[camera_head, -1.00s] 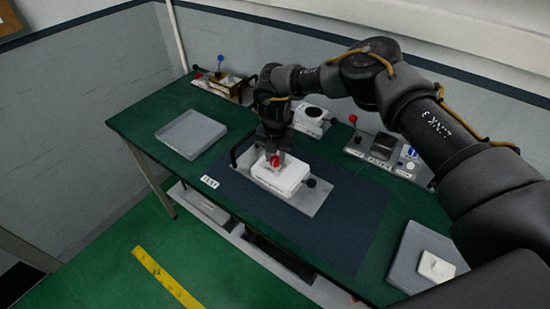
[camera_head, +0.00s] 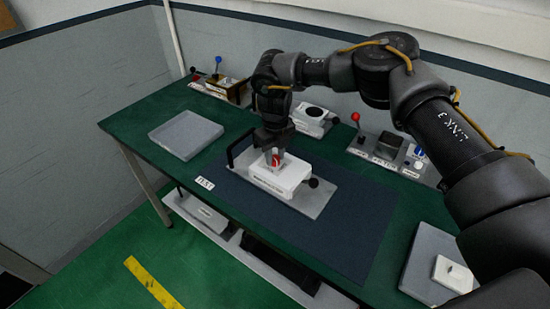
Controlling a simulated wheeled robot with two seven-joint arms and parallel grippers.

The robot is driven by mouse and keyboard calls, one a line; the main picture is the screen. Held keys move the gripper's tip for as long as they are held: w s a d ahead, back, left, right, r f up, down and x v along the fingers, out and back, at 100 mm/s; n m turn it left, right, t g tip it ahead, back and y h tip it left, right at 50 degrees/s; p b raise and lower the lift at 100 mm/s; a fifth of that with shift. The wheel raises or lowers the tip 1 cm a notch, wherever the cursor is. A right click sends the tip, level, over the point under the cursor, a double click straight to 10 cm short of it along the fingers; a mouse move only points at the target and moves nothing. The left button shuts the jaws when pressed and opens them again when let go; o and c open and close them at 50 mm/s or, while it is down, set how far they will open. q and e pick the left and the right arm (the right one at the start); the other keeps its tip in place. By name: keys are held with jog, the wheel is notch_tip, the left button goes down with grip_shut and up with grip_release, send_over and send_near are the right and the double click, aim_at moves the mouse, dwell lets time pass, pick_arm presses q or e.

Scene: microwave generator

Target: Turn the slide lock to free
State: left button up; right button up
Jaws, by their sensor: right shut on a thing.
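The slide lock shows as a small red knob (camera_head: 275,161) on top of a white box-shaped unit (camera_head: 289,181). The unit sits on a grey base plate (camera_head: 312,204) with a black handle at its left and a black knob (camera_head: 313,183) at its right. My right gripper (camera_head: 275,157) points down from above and is shut on the red knob. The fingers cover part of the knob, so its exact setting cannot be read. My left gripper is not in view.
The plate lies on a dark blue mat (camera_head: 345,227) on a green table. A grey tray (camera_head: 186,136) is at the left; another tray (camera_head: 415,262) with a white block (camera_head: 453,274) is at the right. Fixtures with a red-ball lever (camera_head: 355,117) and a blue-ball lever (camera_head: 218,59) stand at the back.

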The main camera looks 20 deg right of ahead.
aim_at(275, 158)
jog(key=n, duration=0.2)
jog(key=shift+n+b, duration=0.3)
jog(key=shift+n, duration=1.7)
jog(key=o, duration=1)
notch_tip(275, 158, up, 11)
jog(key=b, duration=0.3)
